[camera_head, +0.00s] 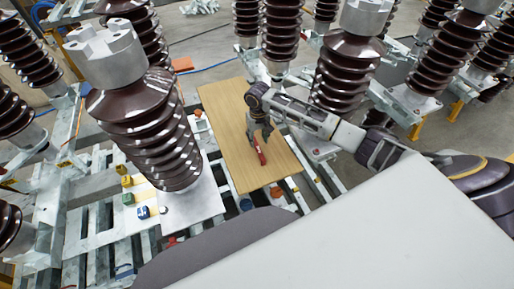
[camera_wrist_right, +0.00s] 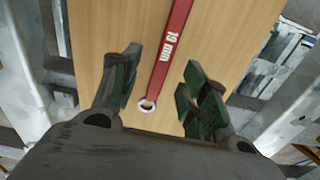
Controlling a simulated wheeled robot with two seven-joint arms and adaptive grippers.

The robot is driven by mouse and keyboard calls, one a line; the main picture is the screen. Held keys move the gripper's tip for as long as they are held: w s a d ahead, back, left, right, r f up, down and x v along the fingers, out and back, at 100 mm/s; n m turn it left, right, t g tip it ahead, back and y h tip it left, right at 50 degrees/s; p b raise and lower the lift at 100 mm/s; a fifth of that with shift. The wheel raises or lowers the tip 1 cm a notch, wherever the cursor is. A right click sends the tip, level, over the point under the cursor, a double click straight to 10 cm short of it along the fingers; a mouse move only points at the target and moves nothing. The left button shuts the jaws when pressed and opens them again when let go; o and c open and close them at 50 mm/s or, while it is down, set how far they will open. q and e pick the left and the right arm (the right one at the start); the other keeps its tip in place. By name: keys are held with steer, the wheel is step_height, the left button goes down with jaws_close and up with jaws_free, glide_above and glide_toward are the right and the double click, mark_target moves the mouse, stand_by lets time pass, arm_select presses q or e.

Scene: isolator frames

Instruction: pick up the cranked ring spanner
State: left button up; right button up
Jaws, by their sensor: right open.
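The cranked ring spanner (camera_head: 259,149) is red and lies on a wooden board (camera_head: 226,106) in the head view. In the right wrist view the spanner (camera_wrist_right: 173,45) bears the marking "19 mm", and a ring end with a bright metal rim shows at its lower end. My right gripper (camera_head: 262,137) is over the board at the spanner. In the right wrist view its green-padded fingers (camera_wrist_right: 158,84) are apart, one on each side of the spanner, with a gap to it on both sides. The spanner's far end is cut off there. My left gripper is not in view.
Large brown ribbed insulators (camera_head: 150,128) on metal bases stand around the board, one close on its left. A slatted metal frame (camera_head: 100,215) lies below. Small yellow, green and blue pieces (camera_head: 143,212) sit on the left. The board is otherwise mostly bare.

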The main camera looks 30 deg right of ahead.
mark_target(257, 145)
steer(key=shift+f, duration=0.1)
steer(key=shift+a+f, duration=0.2)
steer(key=shift+f, duration=2.3)
steer(key=shift+c, duration=0.4)
jaws_close()
